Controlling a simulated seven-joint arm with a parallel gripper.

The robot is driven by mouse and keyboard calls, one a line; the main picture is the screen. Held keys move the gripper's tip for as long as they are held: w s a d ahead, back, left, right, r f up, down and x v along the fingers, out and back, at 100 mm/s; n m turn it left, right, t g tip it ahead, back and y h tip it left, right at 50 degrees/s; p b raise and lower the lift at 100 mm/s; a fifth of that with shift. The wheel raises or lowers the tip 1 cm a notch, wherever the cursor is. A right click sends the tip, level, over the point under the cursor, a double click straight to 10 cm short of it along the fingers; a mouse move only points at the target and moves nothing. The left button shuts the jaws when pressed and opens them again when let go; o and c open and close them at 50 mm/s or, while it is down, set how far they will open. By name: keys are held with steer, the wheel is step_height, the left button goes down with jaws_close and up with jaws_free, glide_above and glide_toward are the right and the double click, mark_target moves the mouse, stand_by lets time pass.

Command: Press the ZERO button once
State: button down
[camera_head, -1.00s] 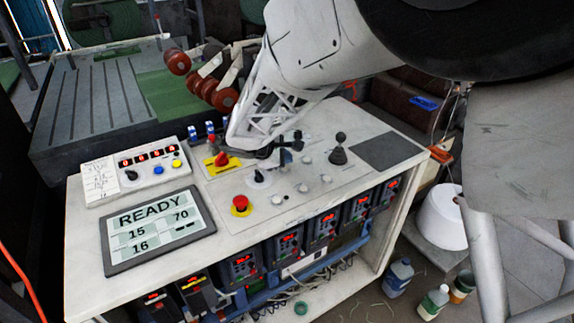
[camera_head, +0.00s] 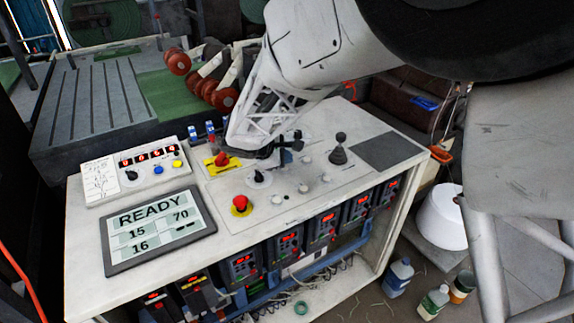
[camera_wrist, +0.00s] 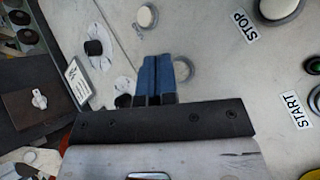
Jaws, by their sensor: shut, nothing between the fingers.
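My gripper (camera_head: 284,155) is over the middle of the control panel (camera_head: 325,178), its dark fingers low near the panel top. In the wrist view the blue fingers of my gripper (camera_wrist: 157,62) are shut side by side and empty. A pale round button (camera_wrist: 184,69) lies just right of the fingertips, partly hidden by them. Another pale button (camera_wrist: 147,16) with a small, unreadable label is above them. No ZERO label is readable in either view, so I cannot tell which button is ZERO. I cannot tell whether the fingertips touch the panel.
In the wrist view, large START (camera_wrist: 295,110) and STOP (camera_wrist: 245,26) labels are at right, and a black knob (camera_wrist: 94,47) is at left. A red mushroom button (camera_head: 240,203), a black joystick (camera_head: 339,151) and a READY display (camera_head: 155,228) stand around the panel.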

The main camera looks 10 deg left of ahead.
mark_target(285, 169)
steer(key=shift+f, duration=0.85)
stand_by(1.6)
steer(key=shift+r, duration=0.85)
steer(key=shift+r, duration=2.5)
